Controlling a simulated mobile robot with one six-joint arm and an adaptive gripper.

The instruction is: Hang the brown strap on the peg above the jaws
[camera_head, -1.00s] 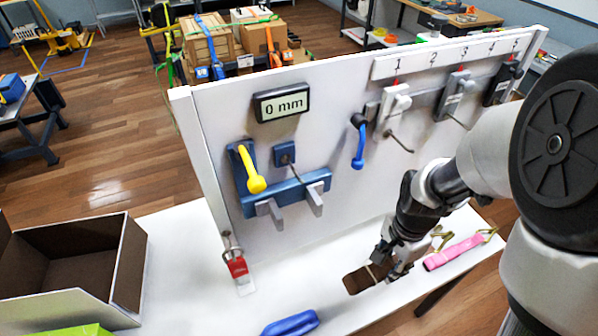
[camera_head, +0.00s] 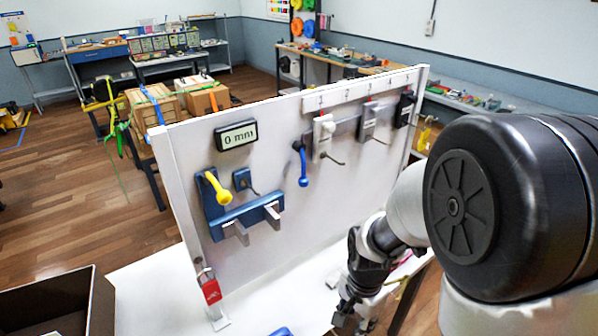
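The peg (camera_head: 255,192) is a thin rod on a small blue plate, on the white panel. Below it a blue rail (camera_head: 248,213) carries two grey jaws (camera_head: 236,231), set apart. A yellow-handled lever (camera_head: 219,189) is beside the peg on the left. My gripper (camera_head: 347,318) points down at the bottom edge of the view, low in front of the panel and right of the jaws. Its fingertips are small and dark, so I cannot tell whether they are open or shut. The brown strap is not clearly visible; a brownish patch shows by the fingertips.
A red padlock (camera_head: 210,290) hangs at the panel's lower left. A blue lever (camera_head: 303,166) and several numbered stations fill the panel's right. A dark-lined box (camera_head: 92,300) stands at bottom left. My arm blocks the right side.

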